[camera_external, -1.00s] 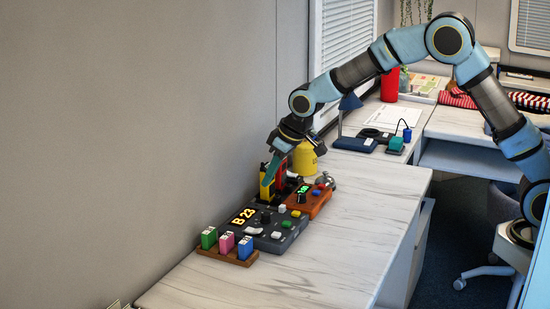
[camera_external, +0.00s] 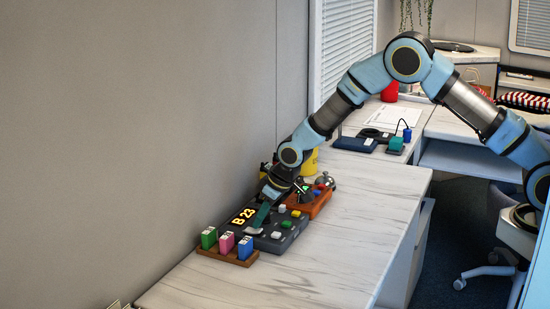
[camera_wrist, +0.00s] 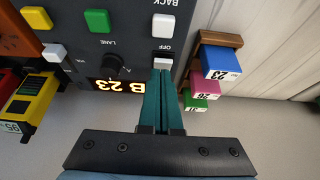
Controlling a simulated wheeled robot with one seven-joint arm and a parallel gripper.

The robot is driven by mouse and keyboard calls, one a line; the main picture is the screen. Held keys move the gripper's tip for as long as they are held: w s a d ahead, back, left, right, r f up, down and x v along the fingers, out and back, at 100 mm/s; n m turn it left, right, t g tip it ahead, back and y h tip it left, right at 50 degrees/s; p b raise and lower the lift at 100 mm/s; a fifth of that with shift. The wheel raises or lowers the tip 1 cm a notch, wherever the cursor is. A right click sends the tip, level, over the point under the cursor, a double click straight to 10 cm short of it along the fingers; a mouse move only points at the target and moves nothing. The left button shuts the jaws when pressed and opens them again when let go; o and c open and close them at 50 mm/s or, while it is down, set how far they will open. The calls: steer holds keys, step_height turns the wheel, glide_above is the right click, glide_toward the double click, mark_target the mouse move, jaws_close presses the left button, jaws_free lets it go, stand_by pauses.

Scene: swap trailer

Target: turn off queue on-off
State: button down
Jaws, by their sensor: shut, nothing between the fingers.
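The queue panel is a dark grey console (camera_external: 290,236) with a lit display (camera_external: 243,216) reading "B 23". In the wrist view the panel (camera_wrist: 130,28) shows a white rocker switch (camera_wrist: 162,58) beside the label "OFF". My gripper (camera_external: 254,228) has its teal fingers shut and empty, pointing down at the panel. In the wrist view the fingertips (camera_wrist: 162,74) are right at the edge of the rocker; I cannot tell whether they touch it. The rocker's tilt is unclear. The display (camera_wrist: 123,86) is lit in this view too.
A black knob (camera_wrist: 112,65) marked "LANE", a green button (camera_wrist: 97,20) and a white button (camera_wrist: 164,26) marked "BACK" are close by. A wooden rack (camera_external: 226,255) of coloured tags stands left of the panel. An orange box (camera_external: 318,207) stands behind. The desk to the right is clear.

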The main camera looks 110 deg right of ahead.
steer(key=shift+f, duration=0.1)
steer(key=shift+s+a+f+b, duration=0.2)
steer(key=shift+f+b, duration=0.2)
steer(key=shift+b, duration=0.3)
steer(key=shift+r, duration=0.15)
steer(key=shift+w+d, duration=0.1)
steer(key=shift+w+d+r, duration=0.3)
steer(key=shift+w+d, duration=0.15)
steer(key=shift+d, duration=0.05)
steer(key=shift+p, duration=0.3)
